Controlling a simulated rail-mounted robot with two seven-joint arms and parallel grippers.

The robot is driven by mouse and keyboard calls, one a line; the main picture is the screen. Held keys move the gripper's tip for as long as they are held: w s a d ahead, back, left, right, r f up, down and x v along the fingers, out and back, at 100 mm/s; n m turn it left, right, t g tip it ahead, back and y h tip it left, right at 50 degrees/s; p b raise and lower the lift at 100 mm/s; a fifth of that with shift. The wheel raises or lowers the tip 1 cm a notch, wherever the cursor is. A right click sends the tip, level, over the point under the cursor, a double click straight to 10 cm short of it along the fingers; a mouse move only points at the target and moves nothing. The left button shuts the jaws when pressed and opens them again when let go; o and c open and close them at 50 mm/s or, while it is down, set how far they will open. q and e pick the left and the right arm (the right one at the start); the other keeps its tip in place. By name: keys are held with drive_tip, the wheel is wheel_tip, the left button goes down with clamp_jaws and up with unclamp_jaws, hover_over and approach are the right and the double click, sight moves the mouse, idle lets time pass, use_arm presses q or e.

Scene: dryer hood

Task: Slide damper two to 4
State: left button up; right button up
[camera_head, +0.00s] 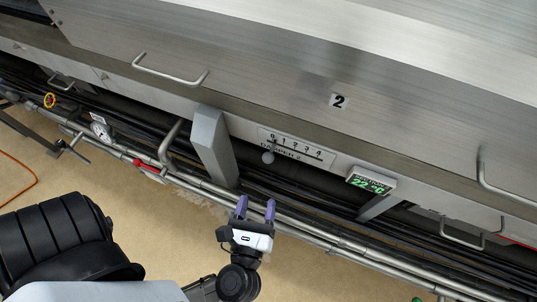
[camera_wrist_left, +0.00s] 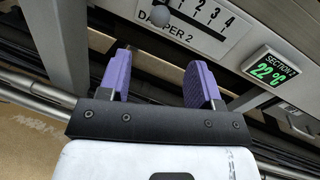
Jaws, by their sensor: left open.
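The damper 2 scale plate (camera_head: 297,148) is on the hood's lower front panel, marked 0 to 4 and labelled DAMPER 2. Its round grey knob (camera_head: 268,157) hangs at the left end of the scale, near 0. My right gripper is not in view.
A green temperature display (camera_head: 371,181) reading 22 °C sits right of the scale. A grey upright bracket (camera_head: 213,145) stands left of it. Pipes and dark cables (camera_head: 300,205) run below the panel.

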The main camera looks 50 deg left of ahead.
sight(268, 156)
use_arm(q)
drive_tip(key=x, duration=1.3)
drive_tip(key=shift+a, duration=0.1)
clamp_jaws()
